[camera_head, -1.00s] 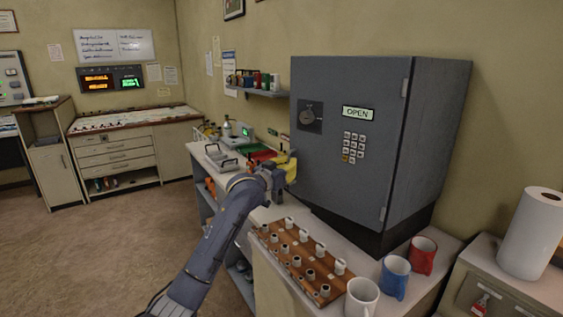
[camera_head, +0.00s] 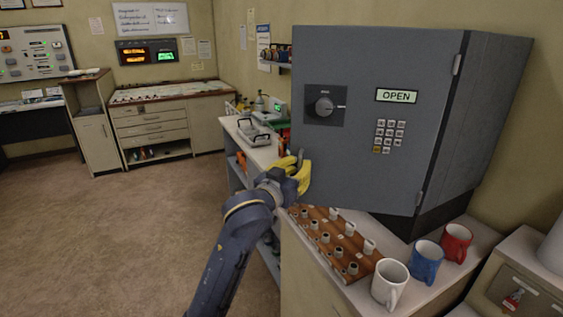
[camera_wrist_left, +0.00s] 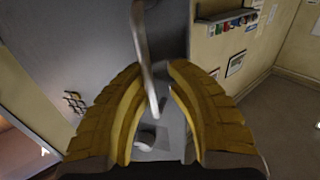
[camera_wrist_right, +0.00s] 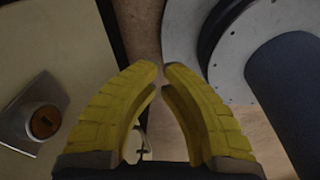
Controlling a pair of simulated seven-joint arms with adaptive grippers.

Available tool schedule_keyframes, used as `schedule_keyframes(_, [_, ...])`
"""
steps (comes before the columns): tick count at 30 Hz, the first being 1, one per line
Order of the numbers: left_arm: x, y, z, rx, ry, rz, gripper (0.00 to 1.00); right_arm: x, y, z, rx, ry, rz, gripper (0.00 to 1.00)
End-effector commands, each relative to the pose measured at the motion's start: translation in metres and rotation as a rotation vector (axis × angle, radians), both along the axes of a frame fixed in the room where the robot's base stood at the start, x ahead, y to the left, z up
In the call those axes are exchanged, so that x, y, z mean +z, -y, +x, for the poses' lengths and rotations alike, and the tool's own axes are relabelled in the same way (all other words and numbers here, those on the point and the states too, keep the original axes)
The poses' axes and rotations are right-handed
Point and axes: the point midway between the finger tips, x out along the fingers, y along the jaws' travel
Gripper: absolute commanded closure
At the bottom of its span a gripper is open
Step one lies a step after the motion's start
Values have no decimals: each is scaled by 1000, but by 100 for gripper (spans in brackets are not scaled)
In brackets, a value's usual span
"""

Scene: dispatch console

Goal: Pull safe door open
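The grey safe door (camera_head: 350,150) has a round dial, an OPEN sign and a keypad. No gap along its edge shows. My left gripper (camera_head: 300,172) is at the door's lower left edge, on the pale metal door handle (camera_wrist_left: 146,50). In the left wrist view the handle runs between the yellow fingertips (camera_wrist_left: 155,72), which look narrowed on it; its far side is partly hidden. My right gripper (camera_wrist_right: 161,70) is out of the head view. In the right wrist view its fingertips nearly meet, with nothing between them.
A wooden rack with small cups (camera_head: 330,236) stands below the safe door. A white mug (camera_head: 388,285), a blue mug (camera_head: 425,262) and a red mug (camera_head: 456,242) stand to its right. The floor (camera_head: 150,235) at left is clear.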

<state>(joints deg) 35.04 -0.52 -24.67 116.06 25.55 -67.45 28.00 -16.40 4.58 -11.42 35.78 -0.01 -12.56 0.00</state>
Motion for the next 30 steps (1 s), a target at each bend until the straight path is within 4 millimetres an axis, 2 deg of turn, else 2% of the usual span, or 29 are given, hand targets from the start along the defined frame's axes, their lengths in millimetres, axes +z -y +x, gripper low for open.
schedule_keyframes(1, [0, 0, 0, 0, -1, 0, 79, 0, 0, -4, 0, -4, 0, 100])
schedule_keyframes(4, [-1, 0, 0, -1, -1, 0, 69, 0, 0, -12, 0, -14, 0, 100])
schedule_keyframes(8, [-1, 0, 0, -2, -1, 0, 69, -1, 1, -27, 1, -31, -2, 100])
schedule_keyframes(14, [0, -2, -4, -2, 0, -1, 69, -1, 1, -18, 2, -21, -2, 100])
schedule_keyframes(20, [-1, -14, -27, -2, 0, 0, 69, -1, 1, -17, 1, -21, -2, 100])
schedule_keyframes(30, [0, -40, -79, -2, 0, -1, 69, -1, 0, -17, 1, -19, -1, 100])
